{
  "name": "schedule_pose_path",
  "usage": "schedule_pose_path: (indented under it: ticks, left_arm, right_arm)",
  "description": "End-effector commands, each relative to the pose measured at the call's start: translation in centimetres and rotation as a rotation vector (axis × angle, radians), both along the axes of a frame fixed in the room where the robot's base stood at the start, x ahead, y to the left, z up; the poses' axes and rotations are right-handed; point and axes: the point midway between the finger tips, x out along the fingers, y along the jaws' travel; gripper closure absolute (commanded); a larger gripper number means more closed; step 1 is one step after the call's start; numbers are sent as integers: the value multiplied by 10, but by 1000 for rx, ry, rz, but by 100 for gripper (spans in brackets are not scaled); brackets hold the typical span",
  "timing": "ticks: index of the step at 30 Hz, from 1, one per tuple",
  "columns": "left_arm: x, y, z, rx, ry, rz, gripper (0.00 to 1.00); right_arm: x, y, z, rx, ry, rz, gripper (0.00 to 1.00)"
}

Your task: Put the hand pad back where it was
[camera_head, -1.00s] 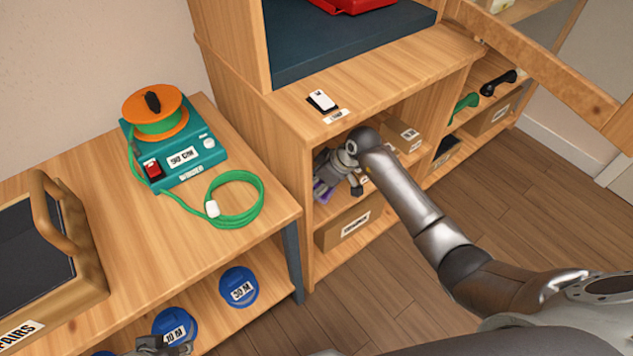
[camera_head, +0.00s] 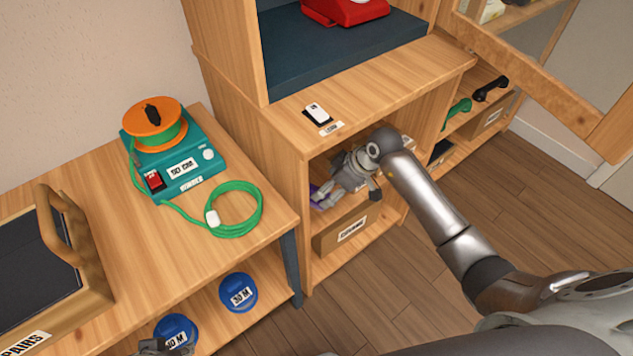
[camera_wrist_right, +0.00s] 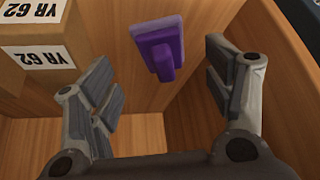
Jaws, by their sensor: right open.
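The purple hand pad (camera_wrist_right: 160,48) has a block-like grip on a flat plate. In the right wrist view it rests in the wooden compartment, ahead of and between the fingers of my right gripper (camera_wrist_right: 160,85), apart from both. The gripper is open and empty. In the head view the pad (camera_head: 326,193) shows partly at the left of the cabinet's open compartment, with my right gripper (camera_head: 348,188) just right of it, covering part of it. My left gripper (camera_head: 155,347) shows only partly at the bottom edge; its fingers are unclear.
Cardboard boxes labelled YR 62 (camera_wrist_right: 40,62) stand close left of my right gripper in the wrist view. A labelled box (camera_head: 345,232) sits below it in the cabinet. An open wooden door (camera_head: 540,75) hangs at right. A teal reel device (camera_head: 175,165) stands on the left bench.

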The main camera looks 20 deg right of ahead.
Motion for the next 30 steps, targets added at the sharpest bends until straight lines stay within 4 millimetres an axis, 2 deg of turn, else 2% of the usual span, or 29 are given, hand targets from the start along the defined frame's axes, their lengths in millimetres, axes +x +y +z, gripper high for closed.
schedule_pose_path:
  ticks: [1,6,12,18,30]
  left_arm:
    - [1,-1,-9,0,12,0,67]
    - [7,-2,-33,1,23,-2,67]
    - [9,-3,-51,1,31,-3,67]
    - [10,-3,-57,1,32,-5,67]
    - [10,-3,-58,1,33,-5,67]
  right_arm:
    - [-11,-11,0,-4,3,-1,26]
    - [-39,-38,0,-2,1,-1,26]
    - [-59,-58,0,0,0,0,26]
    - [-67,-65,0,1,-2,1,26]
    - [-67,-66,-1,1,-2,1,26]
